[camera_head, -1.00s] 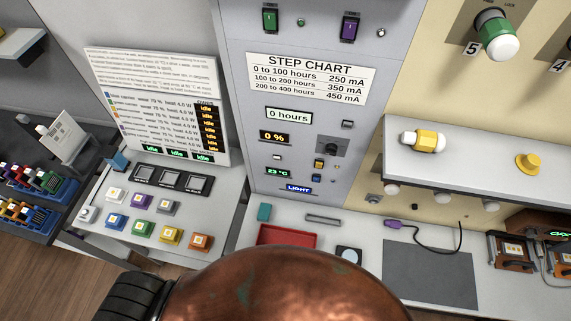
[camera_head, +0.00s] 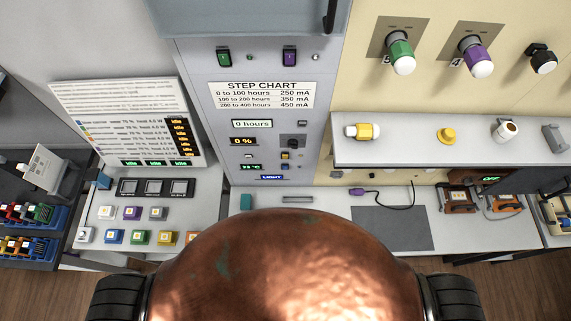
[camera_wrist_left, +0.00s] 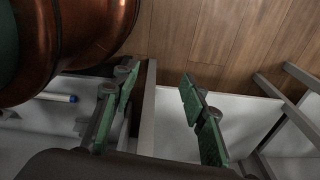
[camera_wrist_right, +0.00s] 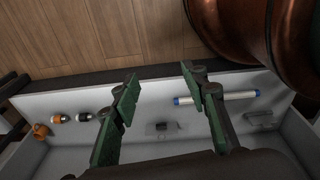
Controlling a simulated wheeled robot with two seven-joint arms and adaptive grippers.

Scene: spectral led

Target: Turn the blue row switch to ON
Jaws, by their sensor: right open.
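In the head view a blue square block (camera_head: 114,236) with a pale centre lies in the front row of coloured blocks on the left desk. A small blue piece (camera_head: 103,180) stands at that desk's back left edge. I cannot tell which part is the blue row switch, or its position. The grey cabinet carries a green rocker switch (camera_head: 223,57) and a purple one (camera_head: 290,56). My left gripper (camera_wrist_left: 160,74) is open and empty in the left wrist view. My right gripper (camera_wrist_right: 160,75) is open and empty in the right wrist view. Neither gripper shows in the head view.
A printed board (camera_head: 120,105) with idle readouts stands behind the left desk. A step chart (camera_head: 262,95) is on the cabinet. At right are a white shelf (camera_head: 400,152) and a dark mat (camera_head: 392,228). The right wrist view shows a white tray (camera_wrist_right: 70,92) below the gripper.

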